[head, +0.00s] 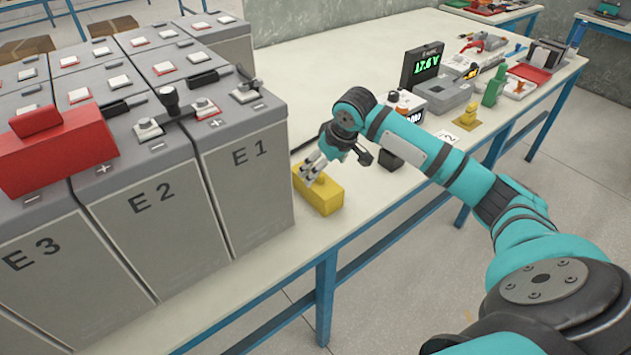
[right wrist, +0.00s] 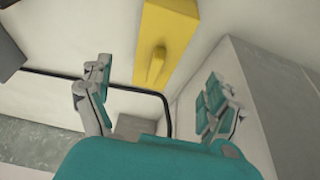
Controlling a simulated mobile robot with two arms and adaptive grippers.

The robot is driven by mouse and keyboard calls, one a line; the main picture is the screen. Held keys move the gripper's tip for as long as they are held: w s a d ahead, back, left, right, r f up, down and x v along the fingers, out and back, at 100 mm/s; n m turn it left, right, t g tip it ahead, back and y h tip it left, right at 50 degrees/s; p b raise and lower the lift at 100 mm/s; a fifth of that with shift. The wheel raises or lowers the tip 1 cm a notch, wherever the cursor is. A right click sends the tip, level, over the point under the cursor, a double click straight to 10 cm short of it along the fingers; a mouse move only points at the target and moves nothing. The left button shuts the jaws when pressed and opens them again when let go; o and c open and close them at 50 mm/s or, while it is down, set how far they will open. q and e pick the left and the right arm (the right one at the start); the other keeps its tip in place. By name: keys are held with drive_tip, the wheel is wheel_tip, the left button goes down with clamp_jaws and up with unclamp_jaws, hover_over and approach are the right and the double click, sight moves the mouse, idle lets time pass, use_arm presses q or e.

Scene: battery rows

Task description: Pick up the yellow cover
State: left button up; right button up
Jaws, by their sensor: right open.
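The yellow cover (head: 318,192) is a small block with a raised grip on top. It lies on the white table next to the grey battery marked E1. My right gripper (head: 312,172) is just above it in the head view. In the right wrist view the cover (right wrist: 166,45) is ahead of the open fingers (right wrist: 158,98), with its raised grip pointing between them. The gap between the fingers is empty. I cannot tell from the head view whether a finger touches the cover. My left gripper is out of view.
A black cable (right wrist: 120,84) runs on the table near the cover. A meter (head: 421,66) and tools stand farther right. The table's front edge is near.

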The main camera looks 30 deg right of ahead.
sight(320, 176)
drive_tip(key=x, duration=0.3)
drive_tip(key=shift+w, duration=0.1)
drive_tip(key=shift+w+f, duration=0.15)
drive_tip(key=shift+f, duration=0.35)
drive_tip(key=shift+w+f, duration=0.15)
drive_tip(key=shift+f, duration=0.1)
drive_tip(key=x, duration=0.4)
drive_tip(key=shift+w+d+r+p, duration=0.1)
drive_tip(key=shift+w+d+p, duration=0.05)
drive_tip(key=shift+p, duration=0.25)
drive_tip(key=shift+w+f, duration=0.1)
drive_tip(key=shift+f, duration=0.15)
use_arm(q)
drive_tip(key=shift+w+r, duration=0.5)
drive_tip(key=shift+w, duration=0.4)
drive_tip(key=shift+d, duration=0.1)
use_arm(e)
drive_tip(key=c, duration=1.3)
